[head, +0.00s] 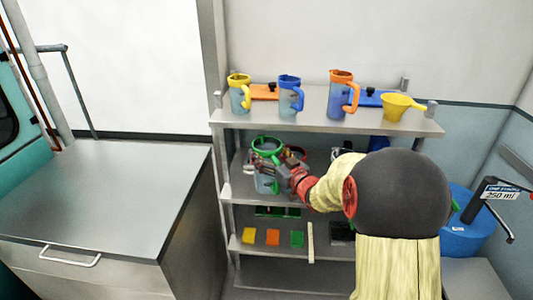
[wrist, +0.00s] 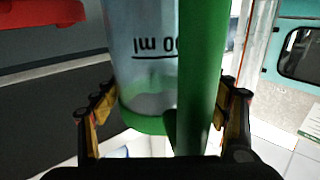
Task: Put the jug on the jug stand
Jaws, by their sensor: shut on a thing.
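A clear jug with a green rim (head: 267,143) is at the middle shelf level in the head view, partly hidden by my gripper (head: 284,168). My gripper is shut on this green jug. In the wrist view the jug (wrist: 140,50) fills the middle, with a green handle (wrist: 198,70), a green lower edge and an upside-down volume mark. The fingers (wrist: 165,105) lie on either side of it. Whether the jug touches the shelf is hidden. I cannot pick out the jug stand for certain.
A bare grey worktop (head: 100,195) is at left. A blue drum (head: 463,230) and a 250 ml sign (head: 500,192) are at right.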

